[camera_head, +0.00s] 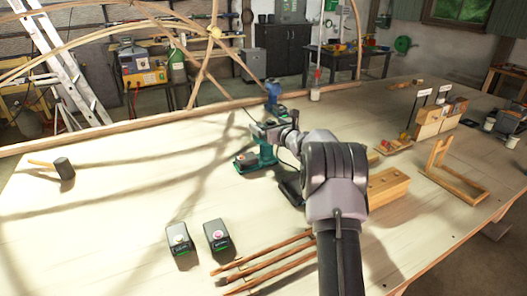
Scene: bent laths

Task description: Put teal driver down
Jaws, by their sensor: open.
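The teal driver (266,153) appears to stand upright on the bench at the middle of the view. A low teal base with a dark and red top (247,160) is at its lower left; I cannot tell whether it is part of the driver. My gripper (264,130) is open at the driver's upper end. My arm comes in from the lower right and hides part of that area. I cannot tell whether the jaws touch the driver.
A mallet (62,167) lies at the left. Two dark boxes (180,240) (217,235) and several wooden strips (265,262) are in front. A wooden block (388,187) and a wooden frame (455,180) are at the right. The left-middle bench is clear.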

